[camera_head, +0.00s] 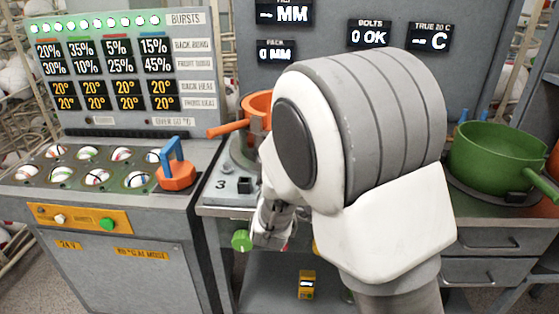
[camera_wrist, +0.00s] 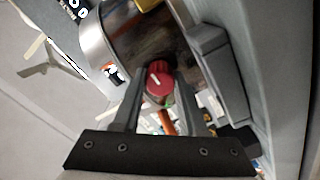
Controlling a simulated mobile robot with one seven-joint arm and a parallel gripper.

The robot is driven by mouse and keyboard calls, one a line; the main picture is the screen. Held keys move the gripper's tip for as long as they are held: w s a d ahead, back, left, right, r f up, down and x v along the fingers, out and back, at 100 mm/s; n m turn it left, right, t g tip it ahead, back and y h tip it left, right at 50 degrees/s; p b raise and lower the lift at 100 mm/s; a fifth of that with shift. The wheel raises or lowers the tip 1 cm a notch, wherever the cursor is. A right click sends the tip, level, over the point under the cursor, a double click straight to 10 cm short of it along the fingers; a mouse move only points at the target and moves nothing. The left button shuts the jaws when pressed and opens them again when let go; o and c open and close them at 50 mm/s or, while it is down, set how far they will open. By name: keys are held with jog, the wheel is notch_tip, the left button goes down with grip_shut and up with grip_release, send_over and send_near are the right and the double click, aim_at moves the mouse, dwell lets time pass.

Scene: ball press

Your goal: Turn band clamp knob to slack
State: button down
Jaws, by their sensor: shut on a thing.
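A red knob (camera_wrist: 159,75) with a white pointer line sits between my fingertips in the wrist view. My gripper (camera_wrist: 158,84) is shut on it, with one dark finger on each side. A curved metal band (camera_wrist: 100,45) lies just beyond and to the left of the knob. In the head view my gripper (camera_head: 268,238) is low at the front of the middle bench, mostly hidden by my arm. A bit of red shows beside it, but the knob's face cannot be made out there.
A green round knob (camera_head: 241,241) is close to the left of my gripper. A grey cabinet with a ball tray (camera_head: 75,185) and an orange block with a blue handle (camera_head: 176,176) stands left. An orange pan (camera_head: 256,103) and a green pot (camera_head: 497,155) sit on the bench.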

jog(key=shift+c, duration=2.2)
grip_release()
jog(key=s+b, duration=0.9)
jog(key=s, duration=0.8)
jog(key=shift+s+a, duration=0.2)
jog(key=shift+a, duration=0.1)
